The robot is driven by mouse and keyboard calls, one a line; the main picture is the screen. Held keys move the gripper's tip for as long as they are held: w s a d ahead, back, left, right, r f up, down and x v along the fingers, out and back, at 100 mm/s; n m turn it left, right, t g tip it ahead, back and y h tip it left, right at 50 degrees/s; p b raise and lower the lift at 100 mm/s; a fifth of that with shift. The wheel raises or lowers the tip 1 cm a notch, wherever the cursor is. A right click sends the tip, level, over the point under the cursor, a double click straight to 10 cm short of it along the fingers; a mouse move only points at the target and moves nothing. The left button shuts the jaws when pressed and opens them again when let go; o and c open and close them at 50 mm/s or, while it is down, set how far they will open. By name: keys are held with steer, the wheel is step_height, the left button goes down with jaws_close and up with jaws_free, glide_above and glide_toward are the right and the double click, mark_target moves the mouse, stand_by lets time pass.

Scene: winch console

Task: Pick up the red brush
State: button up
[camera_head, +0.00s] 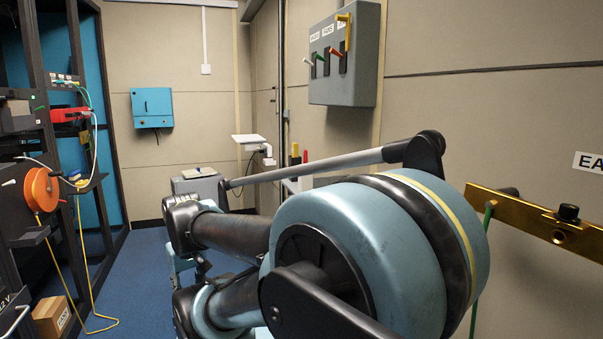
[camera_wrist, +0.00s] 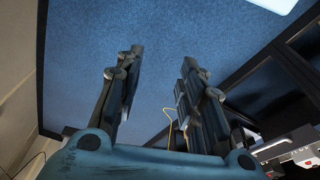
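I cannot make out a red brush for certain in either view. A small red upright piece (camera_head: 305,157) stands beside a yellow-topped one (camera_head: 295,150) near the far right wall; it is too small to identify. A red item (camera_head: 69,114) lies on the left rack, also unclear. My gripper (camera_wrist: 163,65) is open and empty in the wrist view, its two fingers apart over blue floor. In the head view my arm fills the centre and right, and the gripper is not clearly seen.
The dark equipment rack (camera_head: 48,120) stands at left, with an orange reel (camera_head: 41,190) and a yellow cable trailing to the floor. A cardboard box (camera_head: 53,316) sits below. A grey lever box (camera_head: 344,58) is on the right wall. Blue floor (camera_head: 135,265) is clear between.

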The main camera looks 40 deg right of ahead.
steer(key=w+d+r+t+y, duration=0.1)
steer(key=w+r+t, duration=0.2)
steer(key=w, duration=0.5)
steer(key=w+r+t, duration=0.3)
steer(key=w+r, duration=0.1)
steer(key=w, duration=0.4)
steer(key=w+d+r+m+t+h, duration=0.25)
steer(key=w+d+r+t, duration=0.35)
steer(key=w+d+r, duration=0.35)
steer(key=d+r+m+h, duration=0.2)
steer(key=d+h, duration=0.3)
steer(key=d, duration=0.4)
steer(key=d+r+m+h, duration=0.3)
steer(key=d+h, duration=0.1)
steer(key=d, duration=0.5)
steer(key=s+d+m+g+h, duration=0.6)
steer(key=s+d, duration=0.4)
steer(key=d, duration=0.4)
steer(key=shift+n+t+h, duration=0.3)
steer(key=shift+n+h, duration=0.05)
steer(key=shift+h, duration=0.1)
steer(key=shift+w+f+x, duration=0.15)
steer(key=shift+x, duration=4.05)
steer(key=shift+w+f+x, duration=0.1)
steer(key=shift+f+x, duration=0.05)
steer(key=shift+x, duration=4)
steer(key=shift+a, duration=0.15)
jaws_close()
